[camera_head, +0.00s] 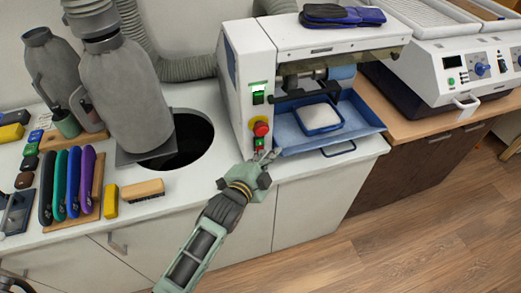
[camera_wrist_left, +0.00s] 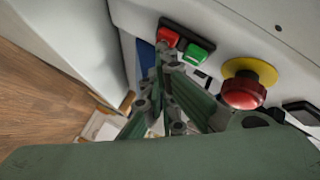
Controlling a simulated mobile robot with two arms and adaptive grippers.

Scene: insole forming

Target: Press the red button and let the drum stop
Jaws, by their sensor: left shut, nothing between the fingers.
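The white grinding machine (camera_head: 300,38) stands on the counter with a control panel on its front left. In the left wrist view a small red button (camera_wrist_left: 168,36) sits beside a green button (camera_wrist_left: 197,54). A larger red mushroom knob (camera_wrist_left: 243,92) on a yellow ring is to their right; it also shows in the head view (camera_head: 261,129). My left gripper (camera_head: 268,157) is shut and empty at the panel's lower end. Its fingertips (camera_wrist_left: 166,56) are right by the small red button; I cannot tell if they touch. A blue roller (camera_head: 342,72), perhaps the drum, shows under the machine's hood.
A blue tray (camera_head: 365,118) with a white-topped pan (camera_head: 320,116) sits just right of my left gripper. A dark round hole (camera_head: 190,140) and a wooden brush (camera_head: 142,190) are to the left. Another white machine (camera_head: 440,70) stands on the right.

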